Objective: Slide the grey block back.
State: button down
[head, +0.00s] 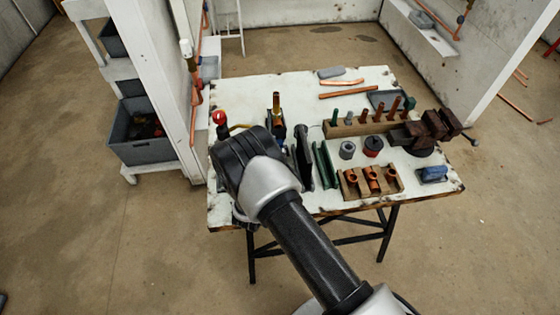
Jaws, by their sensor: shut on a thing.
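A flat grey block (331,72) lies near the back edge of the white worktable (240,90), just behind two copper strips. My arm reaches over the left front of the table. Its black and silver wrist covers that part, and my gripper's fingers are hidden behind or below it. I cannot see what is between them. The grey block lies well behind and to the right of my wrist, with a clear gap between.
A black upright tool (303,155) and green strips (324,165) stand just right of my wrist. A wooden rack (345,130), a brown vise (432,130), copper fittings (374,178) and a blue thing (432,174) fill the right side. A white wall panel (155,60) stands left.

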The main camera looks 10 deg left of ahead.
jog(key=shift+w+a, duration=0.15)
jog(key=shift+r, duration=0.1)
jog(key=c, duration=1.3)
grip_release()
jog(key=shift+w, duration=0.15)
jog(key=shift+c, duration=0.2)
jog(key=s, duration=0.4)
jog(key=s+a, duration=0.1)
jog(key=s, duration=0.3)
jog(key=s+a, duration=0.1)
jog(key=s, duration=0.3)
jog(key=shift+a, duration=0.15)
